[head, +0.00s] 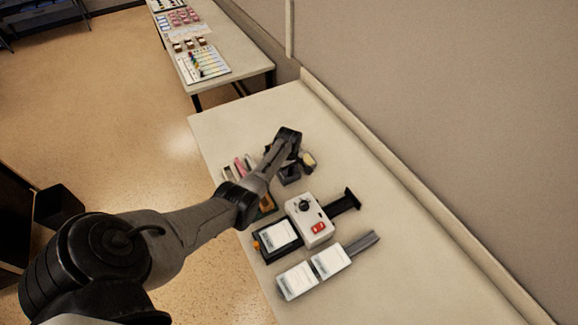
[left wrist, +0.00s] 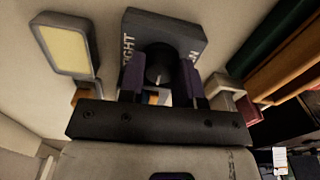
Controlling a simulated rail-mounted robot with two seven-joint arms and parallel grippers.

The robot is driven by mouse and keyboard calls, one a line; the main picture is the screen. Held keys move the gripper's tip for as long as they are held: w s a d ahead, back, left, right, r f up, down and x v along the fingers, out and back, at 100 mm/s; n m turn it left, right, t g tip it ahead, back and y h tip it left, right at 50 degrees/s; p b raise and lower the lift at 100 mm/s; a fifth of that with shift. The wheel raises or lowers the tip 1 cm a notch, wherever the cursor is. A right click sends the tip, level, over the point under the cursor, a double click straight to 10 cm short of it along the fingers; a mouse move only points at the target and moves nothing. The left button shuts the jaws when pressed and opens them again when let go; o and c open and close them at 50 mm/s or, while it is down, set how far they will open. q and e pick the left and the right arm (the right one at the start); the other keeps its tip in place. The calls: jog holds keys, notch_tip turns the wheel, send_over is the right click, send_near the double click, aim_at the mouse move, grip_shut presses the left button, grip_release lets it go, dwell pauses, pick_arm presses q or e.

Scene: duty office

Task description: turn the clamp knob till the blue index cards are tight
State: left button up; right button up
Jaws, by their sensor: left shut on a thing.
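A dark grey clamp block (head: 289,175) stands on the near table, under my left gripper (head: 290,148). The left wrist view shows the block (left wrist: 165,25) with partly covered white lettering, "IGHT" readable at left. Its round black knob (left wrist: 158,58) has a pale pointer line. The two purple fingers of my left gripper (left wrist: 160,78) are on either side of the knob, shut on it. Small white, orange and bluish bits show below the knob between the fingers; I cannot tell whether they are the index cards. No blue cards show clearly in the head view. My right gripper is out of view.
A yellow-faced object (head: 308,160) stands close right of the clamp; it also shows in the left wrist view (left wrist: 65,45). A white box with a red button (head: 318,232) and a grey rail with white cards (head: 364,242) lie nearer. The table's far right is clear beside the wall.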

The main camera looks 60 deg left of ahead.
pick_arm(q)
jog(key=m+p, duration=0.1)
jog(key=m, duration=0.1)
jog(key=shift+r+m, duration=0.1)
jog(key=shift+m, duration=0.3)
jog(key=shift+m+p, duration=0.3)
jog(key=shift+m, duration=0.6)
jog(key=o, duration=0.6)
